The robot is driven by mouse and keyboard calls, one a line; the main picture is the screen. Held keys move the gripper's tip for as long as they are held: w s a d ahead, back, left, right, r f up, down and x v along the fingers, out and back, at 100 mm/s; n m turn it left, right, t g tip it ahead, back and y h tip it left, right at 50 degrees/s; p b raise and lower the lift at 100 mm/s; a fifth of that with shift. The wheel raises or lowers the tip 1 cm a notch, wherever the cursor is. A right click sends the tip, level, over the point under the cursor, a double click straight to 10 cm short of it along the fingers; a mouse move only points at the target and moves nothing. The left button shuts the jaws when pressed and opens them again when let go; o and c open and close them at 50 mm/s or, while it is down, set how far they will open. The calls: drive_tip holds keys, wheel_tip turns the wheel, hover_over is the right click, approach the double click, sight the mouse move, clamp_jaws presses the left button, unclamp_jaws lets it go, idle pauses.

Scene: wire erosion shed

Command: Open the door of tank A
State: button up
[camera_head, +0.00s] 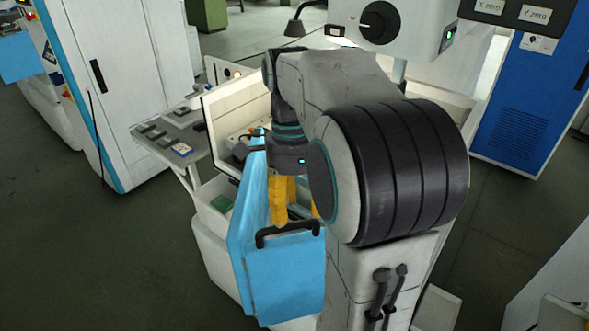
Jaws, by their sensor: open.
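A light blue door panel (287,278) with a black bar handle (288,232) near its top edge is on the front of the white machine at the centre. A second blue panel (249,222) meets it at an angle on the left. No letter A is readable on them. My gripper (297,207) has yellow fingers, points down and is open, just above and behind the handle in the picture. I cannot tell whether a finger touches the handle. My arm hides the right side of the door and much of the tank.
A grey side shelf (170,140) with small blocks stands left of the machine. A white cabinet (115,75) is at back left, a dark blue cabinet (525,105) at back right. Machine head (385,25) overhangs behind my arm. Floor (110,260) at front left is clear.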

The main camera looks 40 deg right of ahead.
wheel_tip(320, 180, up, 8)
drive_tip(key=w, duration=0.1)
drive_tip(key=shift+w+d+r, duration=0.25)
drive_tip(key=shift+w+d, duration=0.05)
idle(0.3)
drive_tip(key=shift+d, duration=0.1)
